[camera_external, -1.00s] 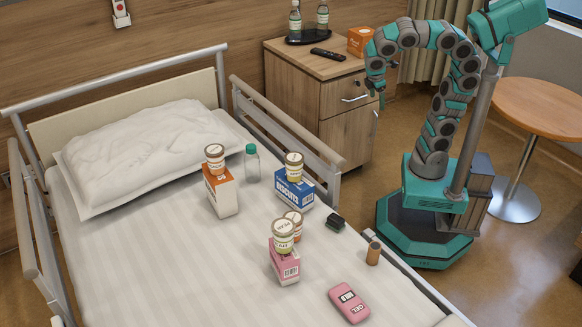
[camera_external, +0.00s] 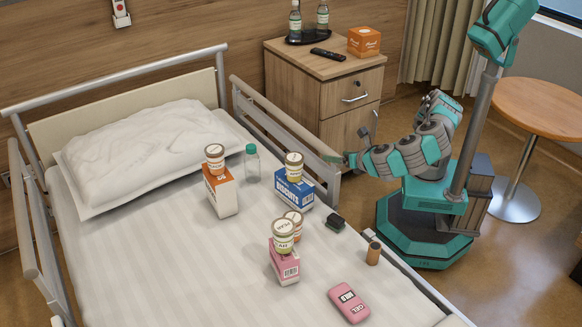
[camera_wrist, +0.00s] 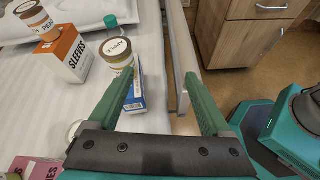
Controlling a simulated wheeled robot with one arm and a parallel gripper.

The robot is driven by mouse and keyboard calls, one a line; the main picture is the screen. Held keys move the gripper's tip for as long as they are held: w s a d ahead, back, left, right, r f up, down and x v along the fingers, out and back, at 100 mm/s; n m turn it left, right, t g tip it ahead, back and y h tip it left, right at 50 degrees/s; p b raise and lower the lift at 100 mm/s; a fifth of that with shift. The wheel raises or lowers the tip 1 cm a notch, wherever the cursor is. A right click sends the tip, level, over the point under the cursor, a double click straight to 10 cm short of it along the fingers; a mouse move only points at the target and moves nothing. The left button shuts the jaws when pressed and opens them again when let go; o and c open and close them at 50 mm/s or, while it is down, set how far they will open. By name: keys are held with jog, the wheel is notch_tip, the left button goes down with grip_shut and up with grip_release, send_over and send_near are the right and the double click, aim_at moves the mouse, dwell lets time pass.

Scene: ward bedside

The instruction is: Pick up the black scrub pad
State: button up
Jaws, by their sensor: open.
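The black scrub pad (camera_external: 335,222) lies on the bed's white sheet near the right edge, to the right of the blue biscuits box (camera_external: 294,190). I cannot make out the pad in the wrist view. My gripper (camera_external: 336,160) is over the bed's right rail, farther toward the head end than the pad and apart from it. In the wrist view my gripper (camera_wrist: 160,76) has its two green fingers spread with nothing held between them. The rail and the blue box's edge show beyond and between the fingers.
A jar (camera_external: 293,167) stands on the blue box. A pink box with jars (camera_external: 285,265), a brown cylinder (camera_external: 373,253) and a pink gel pack (camera_external: 349,303) are nearer the foot. The bed rail (camera_external: 290,140) and bedside cabinet (camera_external: 340,95) stand beside the arm.

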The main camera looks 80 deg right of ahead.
jog(key=s+a+f+n+t+y, duration=0.1)
jog(key=s+a+f+n, duration=0.15)
jog(key=a, duration=0.25)
jog(key=s+a+f+n+t+y, duration=0.1)
jog(key=s+a+n+t, duration=0.1)
jog(key=s+a, duration=0.3)
send_near(337, 218)
jog(key=x, duration=0.2)
jog(key=shift+w, duration=0.3)
jog(key=shift+x, duration=3.9)
jog(key=shift+f, duration=0.1)
grip_shut()
